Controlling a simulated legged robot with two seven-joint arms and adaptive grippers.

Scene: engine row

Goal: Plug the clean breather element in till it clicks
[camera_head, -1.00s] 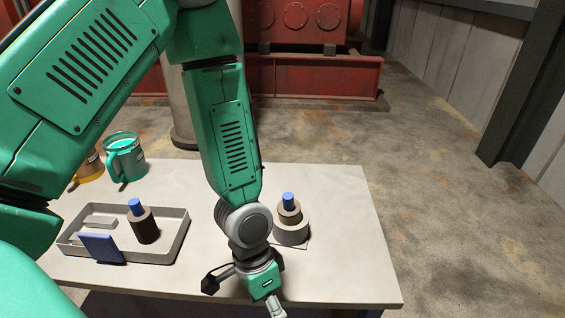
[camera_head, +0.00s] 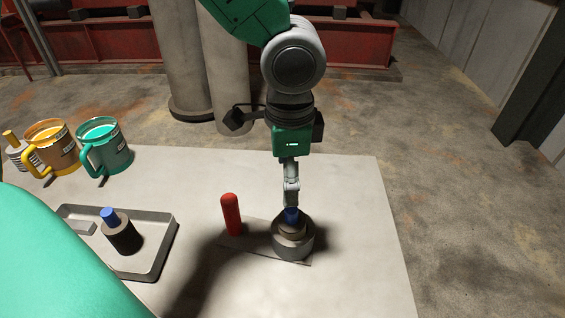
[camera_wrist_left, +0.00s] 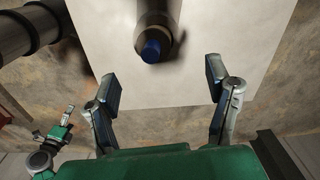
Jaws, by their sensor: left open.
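The tan breather element with a blue cap (camera_head: 291,216) stands upright in a grey round socket (camera_head: 293,244) on a thin plate on the table. How deep it sits, I cannot tell. My left gripper (camera_head: 291,198) is right above the blue cap, pointing down. In the left wrist view its jaws (camera_wrist_left: 163,88) are open and apart, with the blue cap (camera_wrist_left: 151,50) ahead between them, not clasped. A darker element with a blue cap (camera_head: 121,234) stands in the grey tray (camera_head: 160,255). A small gripper, probably my right one (camera_wrist_left: 66,122), shows at the left of the wrist view; its jaws are unclear.
A red cylinder (camera_head: 231,214) stands just left of the socket. A teal mug (camera_head: 105,147), a yellow-handled mug (camera_head: 53,147) and a yellow-topped part (camera_head: 16,150) stand at the back left. The table right of the socket (camera_head: 360,230) is clear.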

